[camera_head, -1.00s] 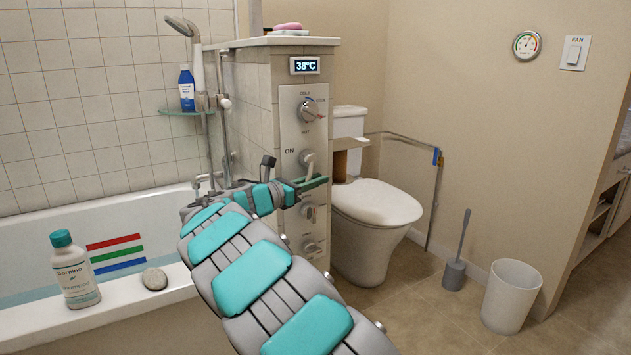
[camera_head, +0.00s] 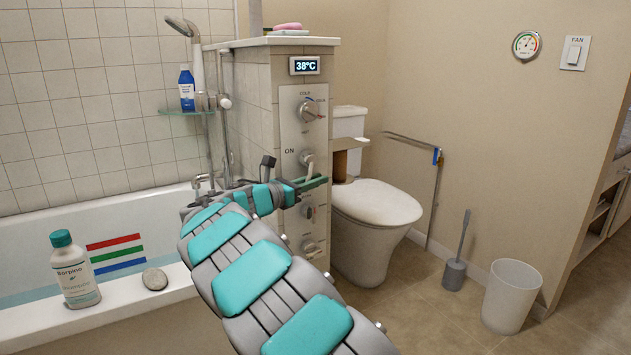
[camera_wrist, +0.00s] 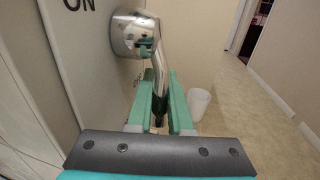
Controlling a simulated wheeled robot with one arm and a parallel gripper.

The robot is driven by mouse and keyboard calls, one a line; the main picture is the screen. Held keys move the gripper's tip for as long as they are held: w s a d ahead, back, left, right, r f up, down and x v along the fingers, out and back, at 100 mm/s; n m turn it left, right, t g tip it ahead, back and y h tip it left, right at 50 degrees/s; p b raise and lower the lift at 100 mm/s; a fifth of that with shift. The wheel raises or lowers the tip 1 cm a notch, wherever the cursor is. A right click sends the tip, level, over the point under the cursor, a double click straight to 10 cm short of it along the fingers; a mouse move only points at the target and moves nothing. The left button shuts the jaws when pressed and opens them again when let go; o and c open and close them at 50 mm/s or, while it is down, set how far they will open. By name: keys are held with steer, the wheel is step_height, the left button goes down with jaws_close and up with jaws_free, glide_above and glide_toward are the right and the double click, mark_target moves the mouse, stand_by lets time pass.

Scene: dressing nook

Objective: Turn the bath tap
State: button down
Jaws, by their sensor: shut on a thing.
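The bath tap panel (camera_head: 292,128) is a pale plate with several controls on the end of the tiled half-wall. A chrome lever tap (camera_head: 306,158) beside the word "ON" sits midway up it. In the wrist view the chrome lever (camera_wrist: 158,65) hangs down from its round hub, tilted slightly, with its lower end between the green fingers. My gripper (camera_wrist: 160,105) is shut on the lever. In the head view my gripper (camera_head: 312,183) is at the lever's lower end, partly hidden by the arm.
A knob (camera_head: 309,111) sits above the lever, more controls below, and a display (camera_head: 304,66) reads 38°C. The toilet (camera_head: 375,205) stands close on the right. The bathtub (camera_head: 120,225) is left, with a bottle (camera_head: 75,272) and stone (camera_head: 154,279) on its rim.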

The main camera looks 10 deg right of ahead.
steer(key=shift+w+d+r+n+t+h+p, duration=0.1)
steer(key=shift+d+n+t+h+p, duration=0.25)
steer(key=shift+h, duration=0.3)
steer(key=shift+w+d+r+n+t+h+p, duration=0.15)
steer(key=shift+d+t+h+p, duration=0.15)
steer(key=shift+t+h+p, duration=0.3)
steer(key=shift+w+d+r+n+t+h+p, duration=0.1)
steer(key=shift+d+n+t+h+p, duration=0.1)
steer(key=shift+d+t+h+p, duration=0.4)
steer(key=shift+a, duration=0.3)
steer(key=c, duration=0.8)
jaws_free()
steer(key=shift+c, duration=0.2)
